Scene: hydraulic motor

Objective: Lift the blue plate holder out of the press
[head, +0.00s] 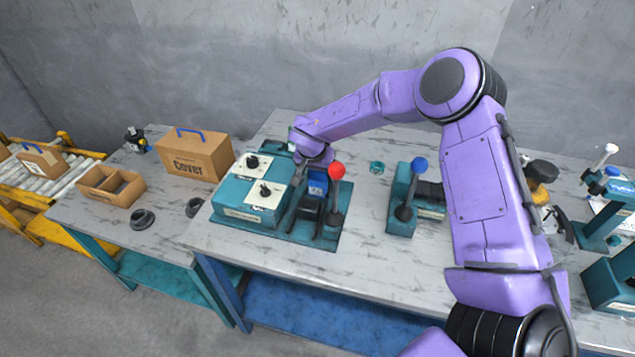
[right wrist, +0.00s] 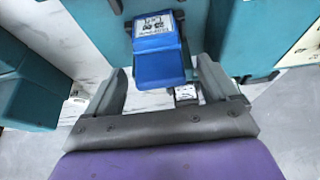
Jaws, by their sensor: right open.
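The blue plate holder (head: 318,183) is in the teal press (head: 330,230), beside the lever with the red knob (head: 337,170). In the right wrist view the blue plate holder (right wrist: 158,58) shows a white label with dark marks on its upper face. My right gripper (head: 311,208) has come down over the press from above. In the right wrist view its two grey fingers (right wrist: 162,88) are open, one to each side of the holder's near end, with gaps visible. The holder's lower part is hidden. My left gripper is in no view.
A teal box with white panels and black knobs (head: 252,186) stands just left of the press. A blue-knobbed lever device (head: 408,198) stands to the right. A cardboard box marked Cover (head: 194,158) and a divided tray (head: 111,185) are farther left. The table front (head: 290,262) is bare.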

